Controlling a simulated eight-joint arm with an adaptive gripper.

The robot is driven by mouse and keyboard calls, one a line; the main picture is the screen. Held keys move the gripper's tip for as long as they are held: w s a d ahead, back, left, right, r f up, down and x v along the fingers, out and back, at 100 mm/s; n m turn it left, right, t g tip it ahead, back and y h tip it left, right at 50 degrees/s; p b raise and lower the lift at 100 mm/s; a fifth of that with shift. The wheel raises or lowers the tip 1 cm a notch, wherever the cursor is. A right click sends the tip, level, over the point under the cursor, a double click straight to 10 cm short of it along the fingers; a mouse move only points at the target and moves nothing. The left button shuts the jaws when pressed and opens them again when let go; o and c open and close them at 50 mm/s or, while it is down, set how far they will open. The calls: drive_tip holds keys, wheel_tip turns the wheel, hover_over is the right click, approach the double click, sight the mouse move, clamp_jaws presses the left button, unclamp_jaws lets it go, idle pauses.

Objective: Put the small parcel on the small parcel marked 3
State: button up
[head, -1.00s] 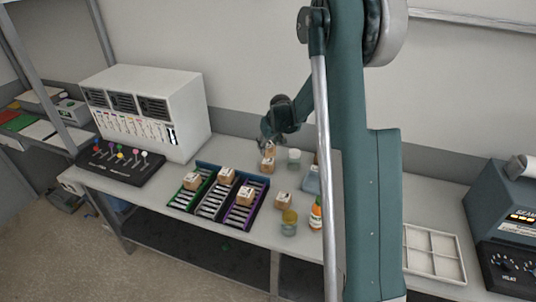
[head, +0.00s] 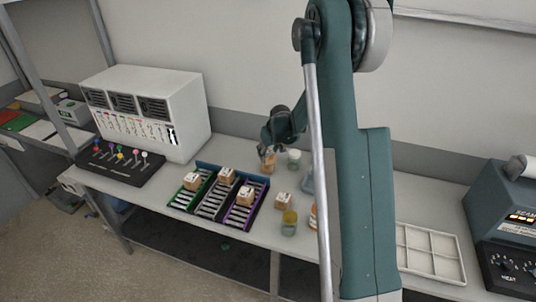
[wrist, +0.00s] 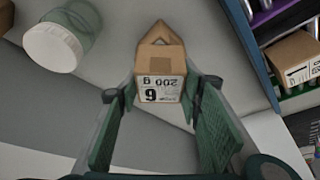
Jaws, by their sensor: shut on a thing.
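My gripper (wrist: 155,90) is shut on a small brown parcel (wrist: 160,62) in the wrist view. The parcel has a tape strip and a white label showing upside-down print, "200 g" and a digit that could be 6 or 9. In the head view my gripper (head: 266,146) is low over the back of the table, at a brown parcel (head: 268,167). I cannot tell there whether this is one parcel or two stacked. Another small parcel (head: 283,200) stands alone nearer the front. I cannot read a 3 on any parcel.
A sorter with green, black and purple lanes (head: 239,219) holds parcels, left of the gripper. A white-lidded jar (head: 293,157), a blue bottle (head: 307,181), a yellowish jar (head: 289,223) and an orange bottle (head: 313,215) stand close to the right. A white compartment tray (head: 430,252) lies farther right.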

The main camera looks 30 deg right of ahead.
drive_tip(key=shift+f, duration=0.2)
drive_tip(key=o, duration=1)
drive_tip(key=shift+r, duration=0.3)
drive_tip(key=v, duration=1.1)
drive_tip(key=shift+s+r, duration=0.25)
drive_tip(key=shift+r, duration=0.1)
drive_tip(key=shift+r, duration=0.1)
